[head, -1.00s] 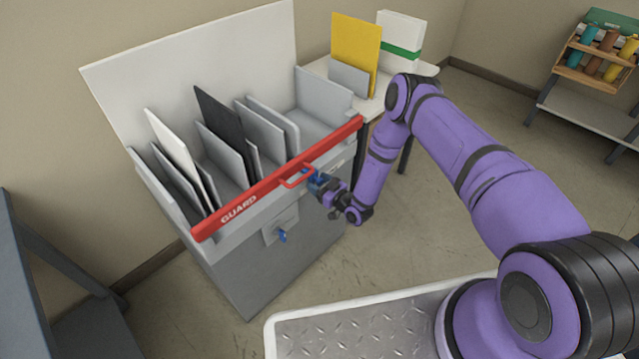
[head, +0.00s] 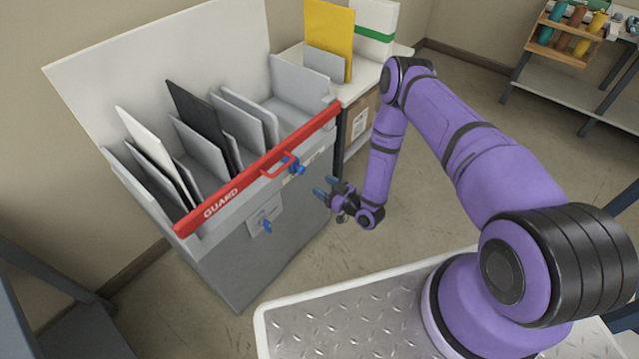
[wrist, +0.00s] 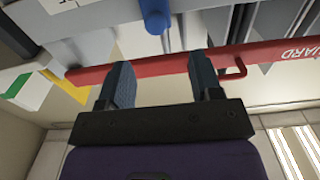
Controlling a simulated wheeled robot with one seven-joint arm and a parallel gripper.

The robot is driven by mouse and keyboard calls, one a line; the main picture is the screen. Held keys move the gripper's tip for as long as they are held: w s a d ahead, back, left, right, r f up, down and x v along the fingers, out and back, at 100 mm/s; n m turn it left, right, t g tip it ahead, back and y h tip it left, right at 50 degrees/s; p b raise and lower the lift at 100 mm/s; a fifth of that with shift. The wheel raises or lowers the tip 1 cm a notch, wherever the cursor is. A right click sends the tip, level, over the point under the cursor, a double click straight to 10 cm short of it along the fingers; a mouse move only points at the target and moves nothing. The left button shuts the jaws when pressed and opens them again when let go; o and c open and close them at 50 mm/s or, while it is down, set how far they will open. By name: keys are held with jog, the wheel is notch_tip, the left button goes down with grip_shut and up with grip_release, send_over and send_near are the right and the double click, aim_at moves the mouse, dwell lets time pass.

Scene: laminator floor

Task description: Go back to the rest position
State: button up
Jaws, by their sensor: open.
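My gripper (head: 325,189) is open and empty, apart from the front of a grey slotted cabinet (head: 250,262). Its two blue fingers also show in the wrist view (wrist: 162,84), with a gap between them. A red guard bar (head: 240,185) marked GUARD lies across the cabinet's top front edge, with a red loop handle (head: 272,172) on it. A blue knob (head: 297,166) sits on the front just below the bar, and a second blue knob (head: 267,227) sits lower down.
The cabinet's slots hold grey dividers, a white sheet (head: 146,143) and a black panel (head: 197,118). A table (head: 375,84) behind holds a yellow board (head: 329,30) and a white box (head: 374,22). A bottle rack (head: 568,42) stands far right. Open floor lies right of the cabinet.

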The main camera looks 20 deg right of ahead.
dwell(0.5)
jog(key=w+d+r+n+g+h, duration=0.1)
jog(key=w+d+r+h, duration=0.1)
jog(key=w+r, duration=0.65)
jog(key=w+d+r+g+h, duration=0.2)
jog(key=w+r, duration=0.2)
jog(key=r, duration=0.9)
jog(key=s+d+r+m+g+h, duration=0.1)
jog(key=s+d+r+h, duration=0.1)
jog(key=r, duration=0.9)
jog(key=s+d+r+m+h, duration=0.1)
jog(key=s+d+r+h, duration=0.15)
jog(key=r, duration=0.75)
jog(key=s+d+r+m+g+h, duration=0.2)
jog(key=s+d+r+m+h, duration=0.1)
jog(key=s+r, duration=1.3)
jog(key=s+r+m+g, duration=0.1)
jog(key=s+r, duration=0.1)
jog(key=s, duration=1)
jog(key=s+r+m+g, duration=0.2)
jog(key=s, duration=1)
jog(key=shift+s+a+y, duration=0.25)
jog(key=shift+s+y, duration=0.15)
jog(key=shift+y, duration=0.05)
